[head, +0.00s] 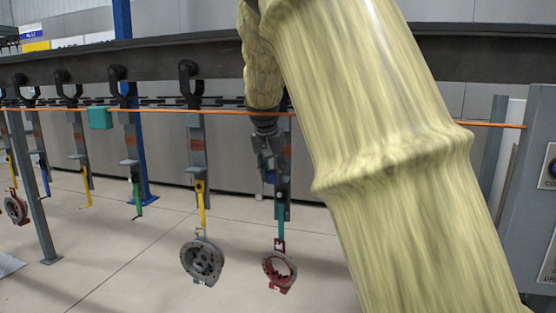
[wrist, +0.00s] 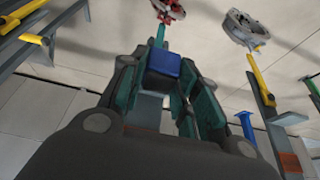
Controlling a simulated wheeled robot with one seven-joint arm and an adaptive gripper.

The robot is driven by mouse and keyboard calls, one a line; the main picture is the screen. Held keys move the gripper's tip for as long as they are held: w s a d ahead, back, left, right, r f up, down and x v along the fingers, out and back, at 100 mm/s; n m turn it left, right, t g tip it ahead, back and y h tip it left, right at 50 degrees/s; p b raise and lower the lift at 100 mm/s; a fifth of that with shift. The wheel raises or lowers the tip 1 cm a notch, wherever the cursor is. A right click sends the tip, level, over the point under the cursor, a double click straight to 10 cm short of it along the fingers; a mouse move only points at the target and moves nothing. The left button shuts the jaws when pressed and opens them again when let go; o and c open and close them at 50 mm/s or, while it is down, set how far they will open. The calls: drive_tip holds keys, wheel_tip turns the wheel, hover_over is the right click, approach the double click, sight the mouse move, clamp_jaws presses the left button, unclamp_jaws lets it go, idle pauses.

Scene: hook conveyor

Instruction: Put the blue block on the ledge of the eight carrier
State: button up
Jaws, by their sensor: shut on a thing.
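My gripper (head: 268,158) hangs beneath my sleeved arm, directly in front of a grey carrier (head: 283,205) on the conveyor. In the wrist view, its fingers (wrist: 165,88) are closed around the blue block (wrist: 164,66). The block also shows as a small blue patch below the fingers in the head view (head: 270,177). The carrier has a teal hook (head: 281,228) with a red ring part (head: 280,268) hanging from it. My gripper hides the carrier's upper part and any ledge there. I cannot read a number on it, nor tell whether the block touches it.
A neighbouring carrier (head: 197,150) with a yellow hook and a grey round part (head: 202,260) hangs to the left. Several more carriers hang farther left, below the dark rail (head: 180,48). An orange line (head: 230,112) runs across them. A grey cabinet (head: 537,200) stands at right.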

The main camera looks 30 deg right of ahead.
drive_tip(key=w+d+p, duration=0.1)
drive_tip(key=w+d, duration=0.1)
drive_tip(key=w+d+p, duration=0.2)
drive_tip(key=d, duration=0.1)
drive_tip(key=shift+w+r, duration=0.2)
drive_tip(key=shift+w, duration=0.05)
drive_tip(key=shift+w+d+f+p, duration=0.3)
drive_tip(key=shift+f+p, duration=0.2)
drive_tip(key=shift+p, duration=0.3)
drive_tip(key=shift+s+a, duration=0.25)
drive_tip(key=shift+s, duration=0.05)
drive_tip(key=shift+d+f, duration=0.15)
drive_tip(key=o, duration=1)
drive_tip(key=shift+w, duration=0.1)
